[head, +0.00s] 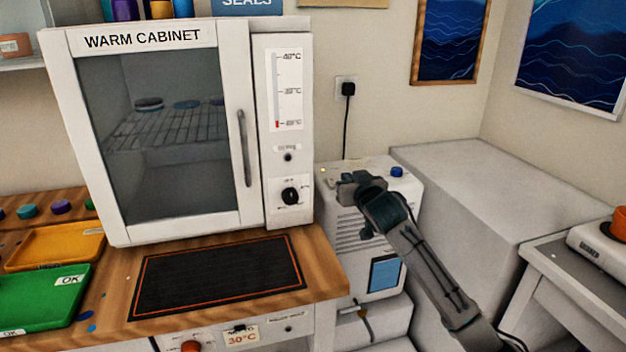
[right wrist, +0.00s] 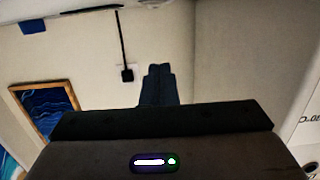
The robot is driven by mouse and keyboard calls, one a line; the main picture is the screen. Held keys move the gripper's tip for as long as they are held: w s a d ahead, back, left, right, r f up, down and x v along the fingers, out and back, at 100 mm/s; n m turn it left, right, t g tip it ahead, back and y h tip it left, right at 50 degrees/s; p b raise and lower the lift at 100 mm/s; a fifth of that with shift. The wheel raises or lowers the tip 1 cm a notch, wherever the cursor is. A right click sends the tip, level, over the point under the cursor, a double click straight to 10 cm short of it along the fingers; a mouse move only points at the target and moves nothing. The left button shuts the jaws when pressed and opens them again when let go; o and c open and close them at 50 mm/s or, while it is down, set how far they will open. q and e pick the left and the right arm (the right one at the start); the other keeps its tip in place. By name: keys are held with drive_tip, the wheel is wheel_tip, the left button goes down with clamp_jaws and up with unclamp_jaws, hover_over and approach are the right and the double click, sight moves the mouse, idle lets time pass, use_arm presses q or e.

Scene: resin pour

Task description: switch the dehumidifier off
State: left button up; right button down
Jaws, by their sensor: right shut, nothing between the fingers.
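The dehumidifier (head: 350,238) is the white vented box right of the warm cabinet, with a blue-grey panel low on its front. A blue button (head: 397,171) stands on its top at the right. A small yellow light (head: 323,169) shows on its top at the left. My right gripper (head: 348,184) is shut and empty, over the top front of the dehumidifier, left of the blue button. I cannot tell whether it touches the top. Its shut fingers also show in the right wrist view (right wrist: 158,82). My left gripper is not in view.
The warm cabinet (head: 230,110) stands left on a wooden bench with a black mat (head: 218,276). A wall plug (head: 348,89) with a hanging cord is behind the dehumidifier. A large grey block (head: 480,190) stands close on the right.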

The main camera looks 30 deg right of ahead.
sight(334, 185)
drive_tip(key=shift+a+r, duration=0.1)
drive_tip(key=shift+r, duration=0.05)
